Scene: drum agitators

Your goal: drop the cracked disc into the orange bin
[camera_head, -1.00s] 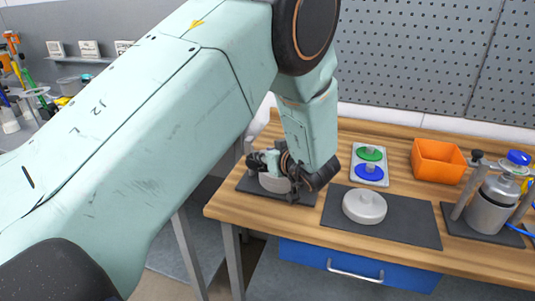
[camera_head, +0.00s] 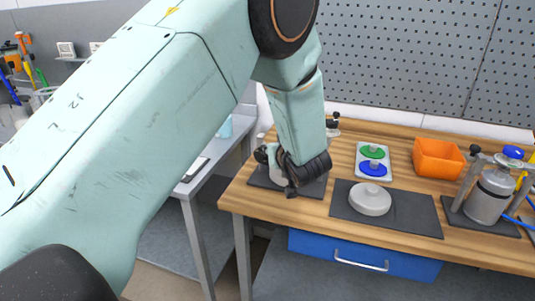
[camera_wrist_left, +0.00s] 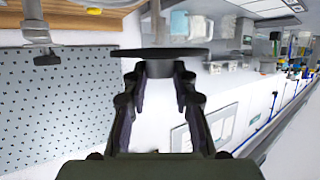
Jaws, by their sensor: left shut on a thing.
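My left gripper (camera_wrist_left: 160,75) is shut on the hub of a dark disc (camera_wrist_left: 160,53), seen almost edge-on in the wrist view. Its face is turned from view, so I cannot see a crack. In the head view my left gripper (camera_head: 287,181) is over the dark mat at the bench's left end, and the disc cannot be made out. The orange bin (camera_head: 438,158) stands open-topped at the back of the bench, well to the right of the gripper. My right gripper is not in view.
A pale tray (camera_head: 387,153) holds a green disc (camera_head: 372,152) and a blue disc (camera_head: 373,169). A round light lid (camera_head: 370,199) lies on the middle mat (camera_head: 415,216). A metal drum in a stand (camera_head: 487,199) is at the right. The perforated wall (camera_head: 420,70) rises behind.

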